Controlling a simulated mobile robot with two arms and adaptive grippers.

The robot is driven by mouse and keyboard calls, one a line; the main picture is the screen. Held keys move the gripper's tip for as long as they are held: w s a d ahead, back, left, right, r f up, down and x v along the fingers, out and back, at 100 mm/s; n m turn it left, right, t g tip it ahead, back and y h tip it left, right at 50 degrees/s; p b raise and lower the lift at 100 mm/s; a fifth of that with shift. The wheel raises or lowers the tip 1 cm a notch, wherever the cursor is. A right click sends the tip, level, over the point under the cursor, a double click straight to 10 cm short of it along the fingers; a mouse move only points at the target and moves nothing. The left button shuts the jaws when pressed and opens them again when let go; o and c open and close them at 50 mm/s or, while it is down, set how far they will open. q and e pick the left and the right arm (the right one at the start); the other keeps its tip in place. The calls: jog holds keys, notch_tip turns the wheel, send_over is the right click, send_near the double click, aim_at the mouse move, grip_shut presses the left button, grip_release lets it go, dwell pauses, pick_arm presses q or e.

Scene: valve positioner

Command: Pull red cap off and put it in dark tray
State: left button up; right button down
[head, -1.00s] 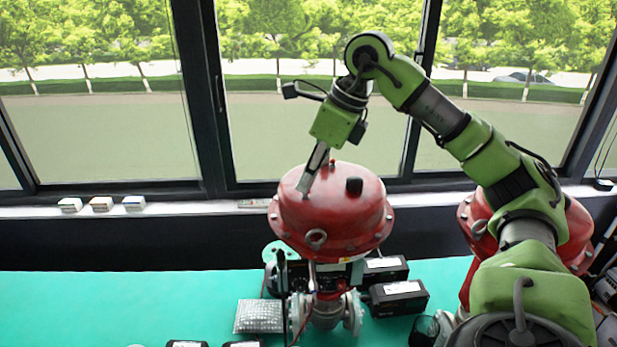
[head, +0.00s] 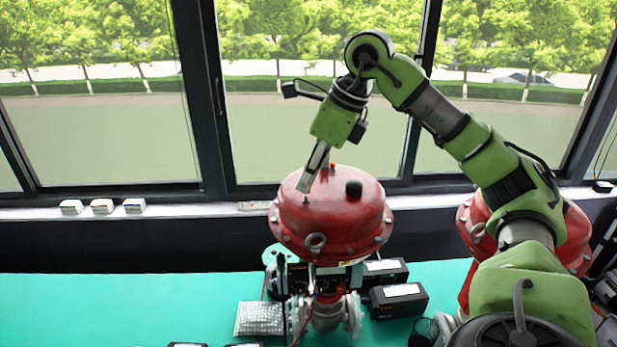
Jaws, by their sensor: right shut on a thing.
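A red domed valve actuator (head: 335,215) stands upright on the green table. My right gripper (head: 303,188) comes down from above at the left part of the dome's top. Its jaws are shut, and the red cap between them cannot be made out against the red dome. A small dark spot shows on the dome just below the fingertips. A small red knob (head: 332,167) and a black cap (head: 354,188) stand on the dome to the right of the gripper. I cannot make out a dark tray for certain. My left gripper is not in view.
Black boxes with white labels (head: 398,299) sit right of the valve's base. A bubble-wrapped packet (head: 259,318) lies left of it. A second red actuator (head: 481,222) is partly behind my right arm. The green table (head: 110,310) is mostly clear at left.

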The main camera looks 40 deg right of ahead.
jog(key=shift+r, duration=1.95)
